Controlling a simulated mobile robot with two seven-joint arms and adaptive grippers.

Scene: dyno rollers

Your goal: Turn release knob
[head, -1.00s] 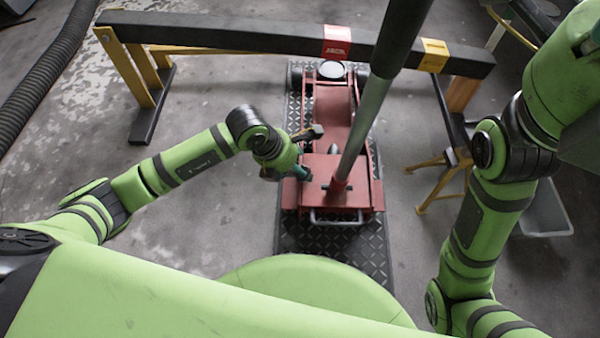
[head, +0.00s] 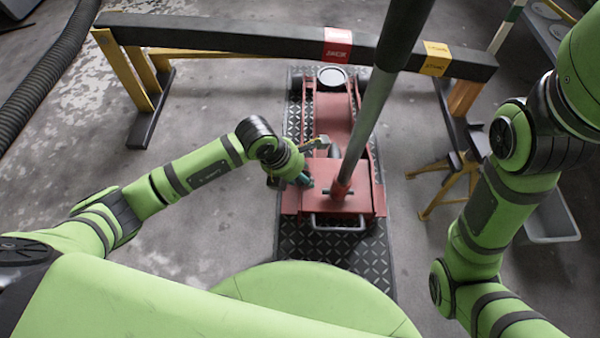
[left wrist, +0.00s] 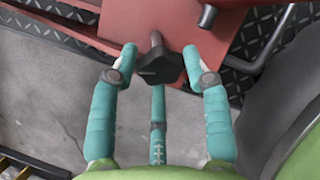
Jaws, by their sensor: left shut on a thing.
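The red floor jack (head: 333,118) stands on a dark diamond-tread plate, its long grey handle (head: 366,130) leaning up and to the right. The dark release knob (left wrist: 160,68) sits on a short shaft beside the jack's red body in the left wrist view. My left gripper (head: 307,180) is at the left side of the jack's near end. In the left wrist view its teal fingers (left wrist: 160,56) are shut on the knob, one on each side, with a third finger below. In the head view the knob is hidden by the gripper. My right gripper is out of view.
A black beam (head: 285,40) on yellow legs spans behind the jack, and the handle passes in front of it. A yellow stand (head: 450,185) and a grey bin (head: 552,220) are at the right. The floor left of the jack is clear.

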